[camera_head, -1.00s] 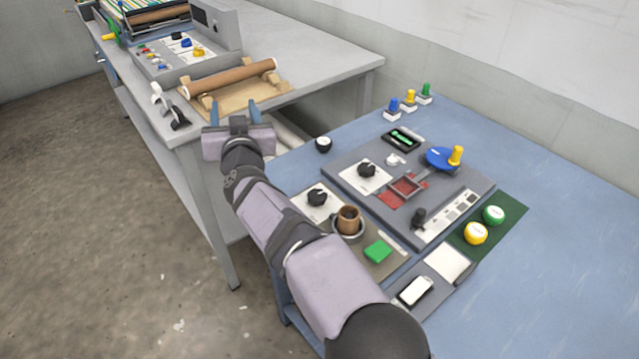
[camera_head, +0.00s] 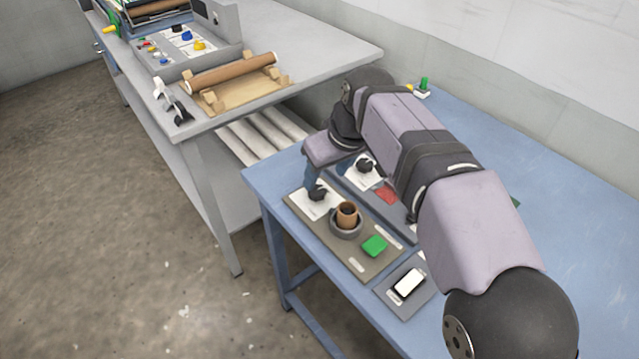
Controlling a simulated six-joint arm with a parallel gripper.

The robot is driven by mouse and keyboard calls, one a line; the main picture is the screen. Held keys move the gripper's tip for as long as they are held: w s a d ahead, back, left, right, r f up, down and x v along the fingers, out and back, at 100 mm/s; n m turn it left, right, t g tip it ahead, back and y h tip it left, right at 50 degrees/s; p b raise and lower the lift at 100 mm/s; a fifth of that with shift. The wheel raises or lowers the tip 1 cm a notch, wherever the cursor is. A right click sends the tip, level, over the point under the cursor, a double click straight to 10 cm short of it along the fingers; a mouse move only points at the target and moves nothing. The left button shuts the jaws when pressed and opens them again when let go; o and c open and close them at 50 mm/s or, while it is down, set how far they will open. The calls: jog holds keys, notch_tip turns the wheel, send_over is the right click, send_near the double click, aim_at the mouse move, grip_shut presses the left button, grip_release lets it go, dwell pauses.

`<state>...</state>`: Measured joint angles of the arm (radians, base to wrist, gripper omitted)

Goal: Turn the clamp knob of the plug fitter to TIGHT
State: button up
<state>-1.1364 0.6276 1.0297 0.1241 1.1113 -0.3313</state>
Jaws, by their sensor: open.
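A black knob (camera_head: 317,193) sits on a white card on the near beige panel (camera_head: 352,258). A second black knob (camera_head: 365,165) sits on a white card on the grey panel behind it. No label can be read, so I cannot tell which is the plug fitter's clamp knob or its setting. I cannot tell whether either finger touches the knob.
A brown cup (camera_head: 347,214) in a grey ring and a green block (camera_head: 374,246) sit on the beige panel. A white-faced device (camera_head: 408,283) lies nearer. My arm hides much of the grey panel. The grey bench (camera_head: 330,54) at left holds a brown roller (camera_head: 232,72).

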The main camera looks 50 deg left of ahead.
aim_at(317, 191)
jog(key=shift+p+x, duration=0.35)
jog(key=shift+x, duration=3.3)
jog(key=c, duration=1)
